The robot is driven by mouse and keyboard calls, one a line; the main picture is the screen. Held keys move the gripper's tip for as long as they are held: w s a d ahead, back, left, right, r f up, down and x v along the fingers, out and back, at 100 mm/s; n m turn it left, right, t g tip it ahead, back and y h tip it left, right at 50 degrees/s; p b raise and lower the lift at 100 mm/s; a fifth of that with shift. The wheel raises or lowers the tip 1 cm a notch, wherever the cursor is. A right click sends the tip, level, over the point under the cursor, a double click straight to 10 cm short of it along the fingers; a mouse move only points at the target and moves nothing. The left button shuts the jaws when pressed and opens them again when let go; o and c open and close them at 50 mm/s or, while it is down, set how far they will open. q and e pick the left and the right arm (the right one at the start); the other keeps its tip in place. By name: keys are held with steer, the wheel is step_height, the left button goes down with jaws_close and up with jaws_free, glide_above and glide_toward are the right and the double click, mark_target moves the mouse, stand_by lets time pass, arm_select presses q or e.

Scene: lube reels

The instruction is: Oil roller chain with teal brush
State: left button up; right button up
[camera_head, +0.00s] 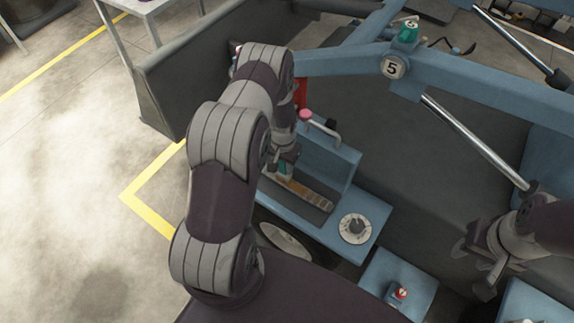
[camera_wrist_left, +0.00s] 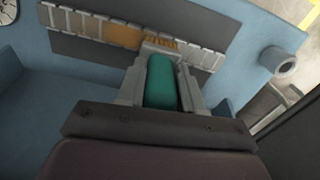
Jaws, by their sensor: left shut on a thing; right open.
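The teal brush (camera_wrist_left: 161,84) is gripped by its handle between the fingers of my left gripper (camera_head: 284,166). In the left wrist view its tan bristles (camera_wrist_left: 161,43) lie at the roller chain (camera_wrist_left: 82,26) and look to be touching it. The chain also shows in the head view (camera_head: 312,196), a flat strip on a dark plate. Some links next to the bristles are amber; other links are pale grey. My right gripper (camera_head: 480,268) is open and empty at the right, away from the chain. My left arm hides part of the chain's left end in the head view.
The chain's plate lies on a blue bench (camera_head: 340,168) with an upright back wall. A round dial (camera_head: 355,228) sits right of the chain. A red-topped knob (camera_head: 400,293) stands on a separate blue block. Blue beams (camera_head: 470,78) and a silver rod (camera_head: 470,138) cross behind.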

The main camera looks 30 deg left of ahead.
arm_select(q)
steer(key=shift+w+a+f, duration=0.1)
steer(key=shift+a, duration=0.95)
steer(key=shift+w+a+b, duration=0.1)
steer(key=shift+a+b, duration=0.5)
steer(key=shift+a, duration=1.2)
steer(key=shift+w+a+b, duration=0.15)
steer(key=shift+a+b, duration=0.4)
steer(key=shift+a, duration=0.9)
step_height(320, 180, up, 7)
steer(key=p, duration=0.5)
